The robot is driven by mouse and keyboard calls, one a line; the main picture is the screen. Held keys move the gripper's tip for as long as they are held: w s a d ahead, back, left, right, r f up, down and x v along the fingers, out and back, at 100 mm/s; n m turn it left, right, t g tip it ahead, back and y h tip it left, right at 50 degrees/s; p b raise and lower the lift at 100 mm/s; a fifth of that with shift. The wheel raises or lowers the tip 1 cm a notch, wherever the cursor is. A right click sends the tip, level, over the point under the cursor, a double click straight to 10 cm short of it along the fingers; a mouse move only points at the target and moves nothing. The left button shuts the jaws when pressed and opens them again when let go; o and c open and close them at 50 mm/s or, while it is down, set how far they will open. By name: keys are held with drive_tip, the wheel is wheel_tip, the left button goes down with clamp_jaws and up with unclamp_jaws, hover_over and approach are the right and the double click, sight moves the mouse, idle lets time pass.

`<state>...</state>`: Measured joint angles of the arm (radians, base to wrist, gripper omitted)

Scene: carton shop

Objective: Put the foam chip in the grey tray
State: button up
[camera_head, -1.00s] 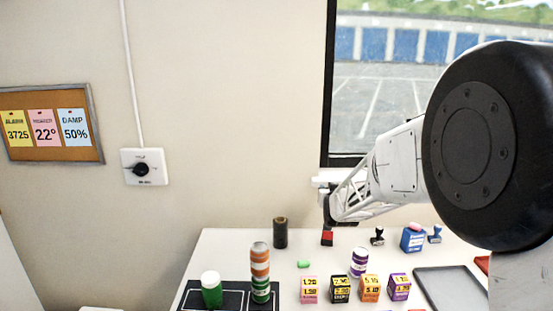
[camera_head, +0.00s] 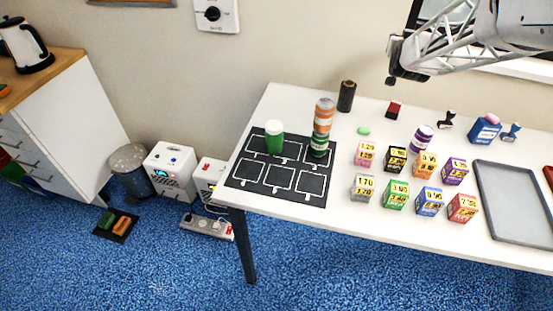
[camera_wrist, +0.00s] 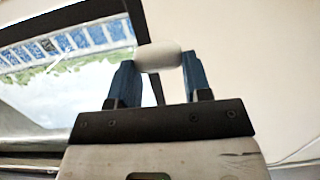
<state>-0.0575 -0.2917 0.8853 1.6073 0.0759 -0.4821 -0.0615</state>
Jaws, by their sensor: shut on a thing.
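My gripper (camera_wrist: 158,75) is shut on a pale, rounded foam chip (camera_wrist: 158,57), held crosswise between its two blue fingers in the wrist view. In the head view my gripper (camera_head: 393,72) hangs above the back of the table, over a red and black block; the chip cannot be made out there. The grey tray (camera_head: 515,205) lies flat and empty at the table's right side, to the right of and nearer than my gripper.
Several price-marked cubes (camera_head: 397,194) stand left of the tray, with a purple-banded can (camera_head: 421,139) behind. A green piece (camera_head: 364,130), stamps (camera_head: 446,120) and a blue box (camera_head: 485,130) are towards the back. A tall banded stack (camera_head: 323,128) stands on the black mat (camera_head: 250,192).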

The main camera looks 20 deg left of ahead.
drive_tip(key=s+a+r+y, duration=0.1)
drive_tip(key=s+a+r, duration=0.1)
drive_tip(key=s+a, duration=0.45)
drive_tip(key=s+a+r, duration=0.1)
drive_tip(key=s+a, duration=0.2)
drive_tip(key=a, duration=0.7)
hover_over(272, 194)
drive_tip(key=w+a, duration=0.3)
drive_tip(key=w, duration=0.1)
drive_tip(key=s+d+f+h, duration=0.1)
drive_tip(key=s+f, duration=0.1)
drive_tip(key=s, duration=0.7)
drive_tip(key=s+d+f, duration=0.2)
drive_tip(key=s, duration=0.8)
wheel_tip(272, 194, down, 26)
drive_tip(key=shift+w, duration=0.2)
drive_tip(key=shift+w, duration=0.1)
drive_tip(key=shift+w, duration=7.05)
drive_tip(key=shift+w, duration=0.1)
